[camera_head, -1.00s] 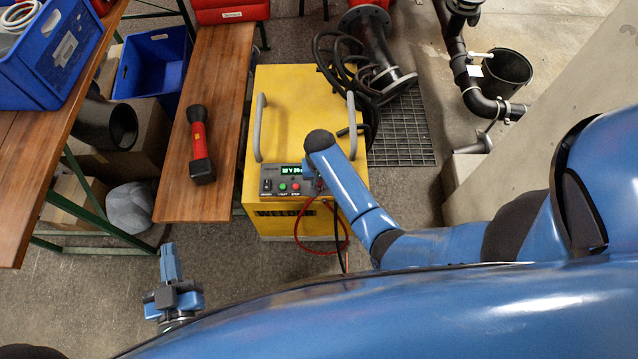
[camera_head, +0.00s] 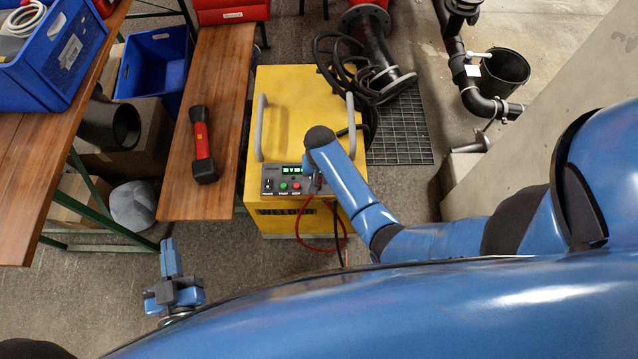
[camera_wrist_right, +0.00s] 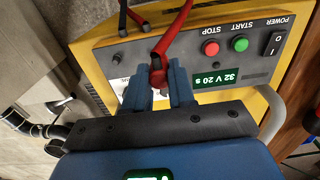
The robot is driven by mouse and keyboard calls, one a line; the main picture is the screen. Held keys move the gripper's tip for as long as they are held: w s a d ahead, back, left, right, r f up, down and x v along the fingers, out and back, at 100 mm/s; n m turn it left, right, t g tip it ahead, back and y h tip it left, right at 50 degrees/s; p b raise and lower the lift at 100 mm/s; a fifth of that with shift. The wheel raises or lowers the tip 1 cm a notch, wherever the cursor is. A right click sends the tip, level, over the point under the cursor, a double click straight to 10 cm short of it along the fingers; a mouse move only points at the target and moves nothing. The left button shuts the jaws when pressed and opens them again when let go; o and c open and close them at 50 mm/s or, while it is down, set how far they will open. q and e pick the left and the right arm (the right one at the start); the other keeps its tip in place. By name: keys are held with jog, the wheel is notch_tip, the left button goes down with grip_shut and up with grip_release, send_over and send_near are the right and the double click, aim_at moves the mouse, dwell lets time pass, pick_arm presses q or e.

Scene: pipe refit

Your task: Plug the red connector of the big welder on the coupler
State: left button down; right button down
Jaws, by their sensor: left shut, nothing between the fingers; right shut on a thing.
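The big welder (camera_head: 280,100) is a yellow box with two grey handles and a front control panel. My right gripper (camera_wrist_right: 160,75) is shut on the red connector (camera_wrist_right: 157,73), close to the welder's panel, which carries a red and a green button and a green display. A red cable runs from the connector and hangs in a loop (camera_head: 322,250) at the welder's front. In the head view my right wrist mostly hides the connector. My left gripper (camera_head: 170,257) is shut and empty, low at the left, away from the welder. I cannot tell which pipe part is the coupler.
Black piping (camera_head: 480,98) with a white valve handle and a black bucket (camera_head: 505,72) stand at the right, beside a concrete wall (camera_head: 540,130). A bench (camera_head: 215,75) with a red-black torch (camera_head: 202,145) is at the left.

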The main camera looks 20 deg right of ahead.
jog(key=shift+r+p, duration=1.05)
jog(key=shift+p, duration=0.1)
